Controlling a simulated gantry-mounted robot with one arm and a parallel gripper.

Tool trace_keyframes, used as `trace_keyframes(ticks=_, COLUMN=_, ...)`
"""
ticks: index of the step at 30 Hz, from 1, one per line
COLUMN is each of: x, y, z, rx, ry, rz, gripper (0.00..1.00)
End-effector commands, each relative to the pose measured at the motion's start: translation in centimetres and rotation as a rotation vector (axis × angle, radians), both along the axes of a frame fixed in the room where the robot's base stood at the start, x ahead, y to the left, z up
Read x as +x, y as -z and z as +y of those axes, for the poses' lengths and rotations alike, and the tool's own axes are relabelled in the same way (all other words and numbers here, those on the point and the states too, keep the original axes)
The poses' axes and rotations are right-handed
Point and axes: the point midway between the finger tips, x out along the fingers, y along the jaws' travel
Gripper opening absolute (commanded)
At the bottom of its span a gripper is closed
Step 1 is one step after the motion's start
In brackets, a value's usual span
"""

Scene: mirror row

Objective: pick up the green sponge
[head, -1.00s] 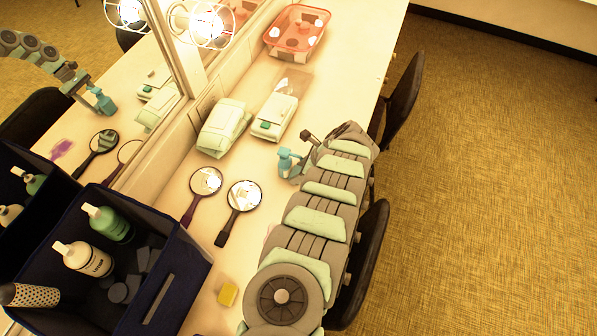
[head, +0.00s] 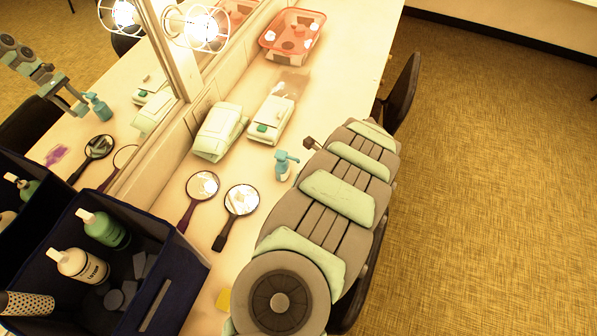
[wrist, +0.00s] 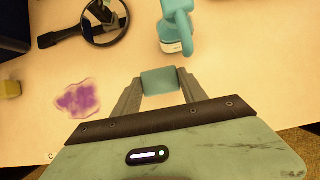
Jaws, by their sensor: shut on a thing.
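The green sponge (wrist: 160,80) shows in the wrist view as a small blue-green block between my fingertips. My gripper (wrist: 160,84) is shut on it, with one finger at each side. The counter shows around and beyond it. In the head view, my arm hides the gripper and the held sponge.
A teal spray bottle (head: 284,166) stands just beyond the gripper, close in the wrist view (wrist: 176,28). Two hand mirrors (head: 241,199) (head: 202,185), a yellow block (head: 223,299) and a dark blue bin (head: 185,275) are to the left. A purple smear (wrist: 78,98) marks the counter.

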Motion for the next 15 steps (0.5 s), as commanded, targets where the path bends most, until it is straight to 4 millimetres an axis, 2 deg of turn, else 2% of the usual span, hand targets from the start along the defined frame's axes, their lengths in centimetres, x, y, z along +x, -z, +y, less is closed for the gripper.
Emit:
trace_keyframes(ticks=6, x=-4.3, y=-0.5, z=-1.0, rx=0.011, ry=0.001, rz=0.000, gripper=0.06)
trace_keyframes(ticks=13, x=-7.4, y=-0.5, z=-2.2, rx=0.006, ry=-0.001, rz=-0.001, gripper=0.06)
trace_keyframes(ticks=15, x=-9.0, y=-0.8, z=-2.8, rx=0.006, ry=0.000, rz=0.002, gripper=0.06)
